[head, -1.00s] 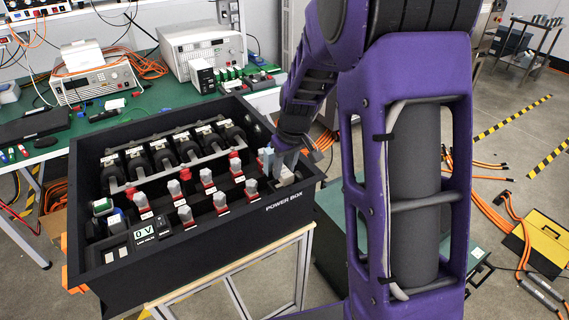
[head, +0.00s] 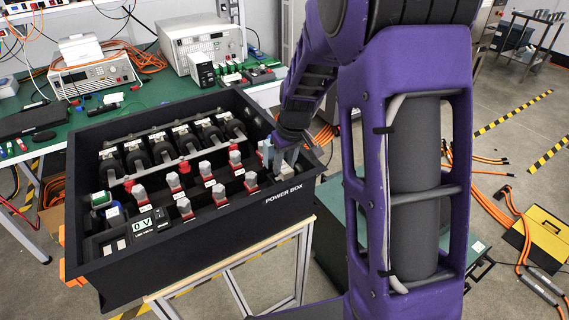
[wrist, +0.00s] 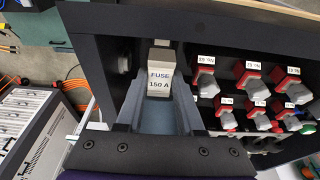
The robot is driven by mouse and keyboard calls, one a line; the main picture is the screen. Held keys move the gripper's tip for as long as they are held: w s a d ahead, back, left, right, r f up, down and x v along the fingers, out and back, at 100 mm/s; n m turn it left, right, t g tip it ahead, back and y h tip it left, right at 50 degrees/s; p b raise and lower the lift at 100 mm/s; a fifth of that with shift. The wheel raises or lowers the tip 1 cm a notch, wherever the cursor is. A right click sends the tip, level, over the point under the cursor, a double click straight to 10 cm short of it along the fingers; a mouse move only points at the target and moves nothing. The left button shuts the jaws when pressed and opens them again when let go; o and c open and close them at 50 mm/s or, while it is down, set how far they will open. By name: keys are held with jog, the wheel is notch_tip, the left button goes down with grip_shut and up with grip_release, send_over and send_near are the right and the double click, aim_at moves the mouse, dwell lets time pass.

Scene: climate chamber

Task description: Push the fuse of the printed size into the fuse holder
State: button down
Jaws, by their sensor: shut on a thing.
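My gripper (wrist: 158,103) points down at the front right corner of the black power box (head: 190,235). In the wrist view its two grey fingers close on a pale block (wrist: 160,58) labelled "FUSE 150 A". I cannot tell whether this block is the fuse holder, its cover or a fuse. In the head view a pale block (head: 286,186) shows below my gripper (head: 279,160) in that corner.
Several red-based switches with grey handles (head: 172,182) stand in the middle of the box. A row of black cylinders (head: 160,153) stands behind them. A display reading 0 V (head: 142,224) sits at the front left. A green bench (head: 60,150) with instruments is behind.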

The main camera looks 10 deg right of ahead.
jog(key=shift+f, duration=0.1)
jog(key=shift+f+b, duration=0.5)
jog(key=shift+b, duration=0.05)
jog(key=shift+f+b, duration=0.45)
jog(key=shift+f, duration=0.05)
jog(key=shift+f+b, duration=0.4)
jog(key=shift+f, duration=0.05)
dwell(0.8)
jog(key=shift+c, duration=2.3)
grip_release()
